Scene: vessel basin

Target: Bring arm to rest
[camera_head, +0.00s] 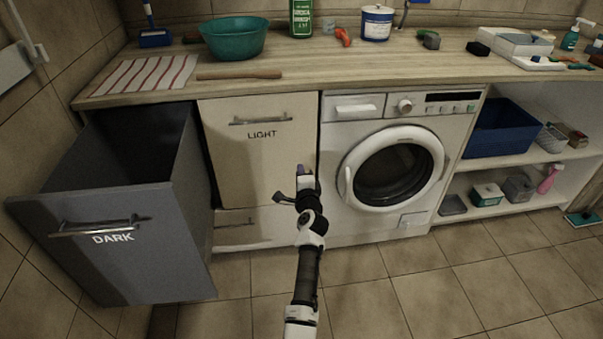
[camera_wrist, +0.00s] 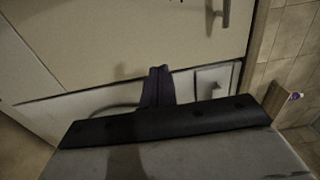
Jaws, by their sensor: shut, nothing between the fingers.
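My gripper (camera_head: 302,172) is in the middle of the head view, at the end of my extended arm. It is in front of the gap between the LIGHT hamper front (camera_head: 262,150) and the washing machine (camera_head: 395,165). In the wrist view the dark fingers of my gripper (camera_wrist: 158,72) lie together with nothing between them. A pale cabinet front (camera_wrist: 130,35) with a metal handle lies beyond the fingers. How close the fingers are to it is hard to tell.
The DARK hamper drawer (camera_head: 135,245) stands pulled out at left, its interior dark. The wooden counter (camera_head: 290,85) holds a teal bowl (camera_head: 234,38), a striped cloth (camera_head: 145,74) and several bottles. Open shelves (camera_head: 520,170) stand at right. The tiled floor (camera_head: 440,280) in front is clear.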

